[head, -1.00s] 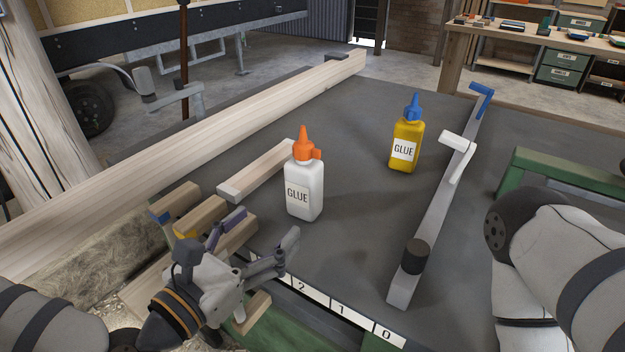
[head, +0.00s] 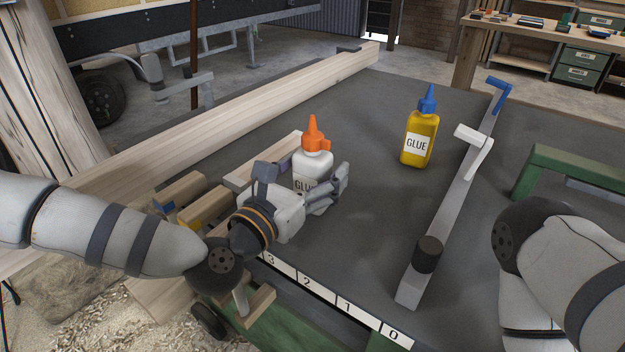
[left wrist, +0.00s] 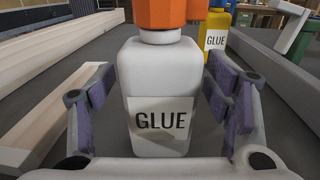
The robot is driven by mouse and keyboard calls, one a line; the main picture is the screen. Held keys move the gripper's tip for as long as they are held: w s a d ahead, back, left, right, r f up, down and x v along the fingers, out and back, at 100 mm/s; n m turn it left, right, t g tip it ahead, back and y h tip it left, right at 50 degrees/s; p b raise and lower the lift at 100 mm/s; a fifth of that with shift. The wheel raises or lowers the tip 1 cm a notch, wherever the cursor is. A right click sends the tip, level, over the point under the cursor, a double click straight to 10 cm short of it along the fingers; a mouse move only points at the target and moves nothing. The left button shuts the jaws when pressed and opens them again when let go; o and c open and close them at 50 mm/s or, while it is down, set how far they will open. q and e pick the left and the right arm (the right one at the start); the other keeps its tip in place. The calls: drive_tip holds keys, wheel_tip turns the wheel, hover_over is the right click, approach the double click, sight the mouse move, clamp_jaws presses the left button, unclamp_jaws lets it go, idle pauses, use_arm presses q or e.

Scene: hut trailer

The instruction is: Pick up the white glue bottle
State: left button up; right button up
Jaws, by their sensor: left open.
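The white glue bottle (head: 313,165) with an orange cap stands upright on the dark table top. My left gripper (head: 307,178) is open, with a finger on either side of the bottle's body. In the left wrist view the bottle (left wrist: 160,85) fills the middle, between the spread fingers of my gripper (left wrist: 162,100). A gap shows between the bottle and each finger there. In the head view the gripper hides the bottle's lower left part. My right gripper is not in view; only part of my right arm shows at the right.
A yellow glue bottle (head: 419,140) with a blue cap stands behind and to the right. A long metal clamp (head: 441,222) lies right of it. A short wooden block (head: 262,162) lies just left of the white bottle, and a long beam (head: 220,118) runs behind.

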sight(308, 155)
use_arm(q)
drive_tip(key=shift+r, duration=0.1)
drive_tip(key=c, duration=1.7)
wheel_tip(308, 155, up, 4)
drive_tip(key=shift+f, duration=0.2)
drive_tip(key=s+a+r+p, duration=0.2)
drive_tip(key=s+a+r, duration=0.2)
drive_tip(key=r, duration=0.4)
drive_tip(key=s+a+r+p, duration=0.2)
drive_tip(key=s+a+r, duration=0.2)
drive_tip(key=s+r, duration=0.3)
drive_tip(key=shift+s+r+p, duration=0.3)
drive_tip(key=shift+r+p, duration=0.1)
drive_tip(key=shift+r, duration=0.8)
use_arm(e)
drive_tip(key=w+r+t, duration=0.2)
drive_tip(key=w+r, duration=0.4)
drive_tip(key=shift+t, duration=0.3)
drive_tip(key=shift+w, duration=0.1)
